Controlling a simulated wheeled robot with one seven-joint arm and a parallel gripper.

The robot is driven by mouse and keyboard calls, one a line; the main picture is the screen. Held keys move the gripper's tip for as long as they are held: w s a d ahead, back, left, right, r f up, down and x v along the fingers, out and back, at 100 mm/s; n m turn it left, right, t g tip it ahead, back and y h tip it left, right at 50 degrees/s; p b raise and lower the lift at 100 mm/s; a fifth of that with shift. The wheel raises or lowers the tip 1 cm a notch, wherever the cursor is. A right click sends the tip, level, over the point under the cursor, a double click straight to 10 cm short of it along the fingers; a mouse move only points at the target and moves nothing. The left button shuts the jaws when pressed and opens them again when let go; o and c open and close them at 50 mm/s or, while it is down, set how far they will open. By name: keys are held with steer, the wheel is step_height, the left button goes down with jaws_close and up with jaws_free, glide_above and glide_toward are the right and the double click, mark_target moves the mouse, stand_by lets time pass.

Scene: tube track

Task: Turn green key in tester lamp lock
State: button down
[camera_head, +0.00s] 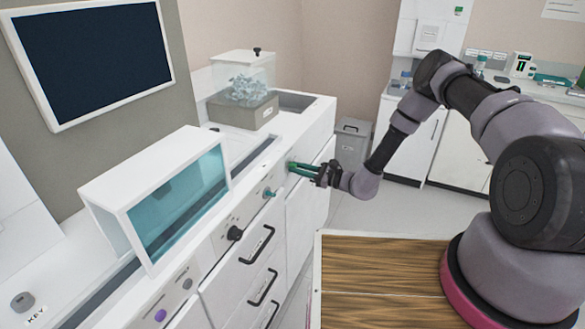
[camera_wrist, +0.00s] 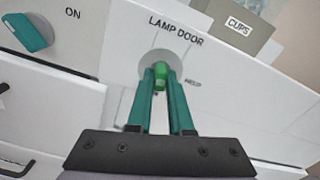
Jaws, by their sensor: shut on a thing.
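The bright green key (camera_wrist: 161,84) sits at the round grey lock (camera_wrist: 148,62) under the words LAMP DOOR in the wrist view. My gripper (camera_wrist: 161,74) has its two teal fingers closed on the key, one on each side. Most of the key's sides and the lock's lower part are hidden by the fingers. In the head view my gripper (camera_head: 294,166) reaches the cabinet's front panel from the right, with its fingertips at the panel. The key cannot be made out clearly there.
A teal knob (camera_wrist: 28,32) beside the word ON is left of the lock; it also shows in the head view (camera_head: 269,194). A black knob (camera_head: 235,233) and drawer handles (camera_head: 257,245) lie nearer along the front. A clear-lidded bin (camera_head: 243,103) stands on the counter.

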steer(key=shift+n, duration=1.6)
steer(key=n, duration=0.3)
steer(key=shift+n, duration=1.7)
